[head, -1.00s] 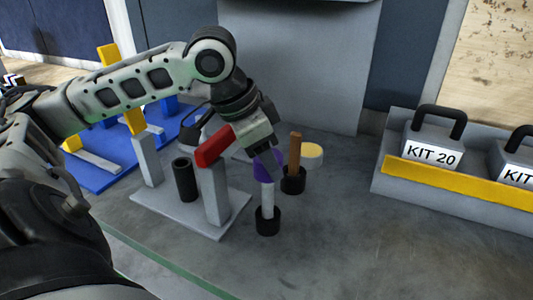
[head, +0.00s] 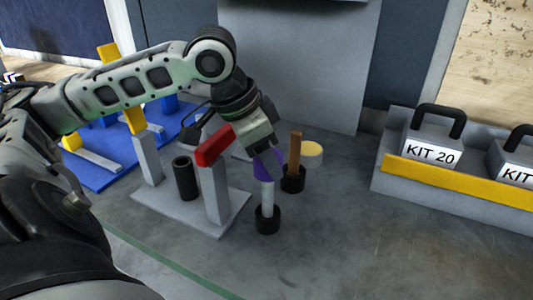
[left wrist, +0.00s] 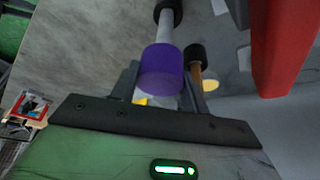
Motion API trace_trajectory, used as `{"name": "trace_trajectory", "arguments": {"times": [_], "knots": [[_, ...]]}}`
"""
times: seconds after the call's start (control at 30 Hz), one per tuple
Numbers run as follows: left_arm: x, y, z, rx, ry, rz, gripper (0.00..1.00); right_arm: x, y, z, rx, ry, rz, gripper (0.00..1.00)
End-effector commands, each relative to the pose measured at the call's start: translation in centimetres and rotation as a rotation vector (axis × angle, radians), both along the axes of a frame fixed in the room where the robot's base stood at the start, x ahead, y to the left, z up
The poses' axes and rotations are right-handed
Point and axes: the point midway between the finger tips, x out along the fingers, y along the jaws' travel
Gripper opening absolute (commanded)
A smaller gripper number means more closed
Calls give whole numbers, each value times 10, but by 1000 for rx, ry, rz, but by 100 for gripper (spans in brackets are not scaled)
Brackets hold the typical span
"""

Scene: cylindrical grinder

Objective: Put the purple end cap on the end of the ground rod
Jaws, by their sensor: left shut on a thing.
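The purple end cap (head: 262,166) is between the fingers of my left gripper (head: 269,156), which is shut on it. The pale grey ground rod (head: 267,196) stands upright in a black round holder (head: 267,222) directly below the cap. In the left wrist view the cap (left wrist: 161,66) lines up with the rod (left wrist: 166,30) and appears to meet its top end. The fingers partly hide the cap in the head view, so I cannot tell how far it sits over the rod. My right gripper is not in view.
A brown bar (head: 295,150) stands in another black holder (head: 293,183) close behind and right. A grey stand with a red-topped post (head: 214,147) and black tube (head: 185,180) is close on the left. KIT boxes (head: 431,150) stand at right. The front right floor area is clear.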

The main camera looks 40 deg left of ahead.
Motion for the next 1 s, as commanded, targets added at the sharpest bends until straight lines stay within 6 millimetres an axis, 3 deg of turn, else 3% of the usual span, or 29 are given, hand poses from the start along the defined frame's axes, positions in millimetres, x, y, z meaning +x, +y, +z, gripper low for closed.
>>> {"name": "trace_trajectory", "arguments": {"times": [1.0], "knots": [[0,0,1,1,0,0,24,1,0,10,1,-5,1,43]]}}
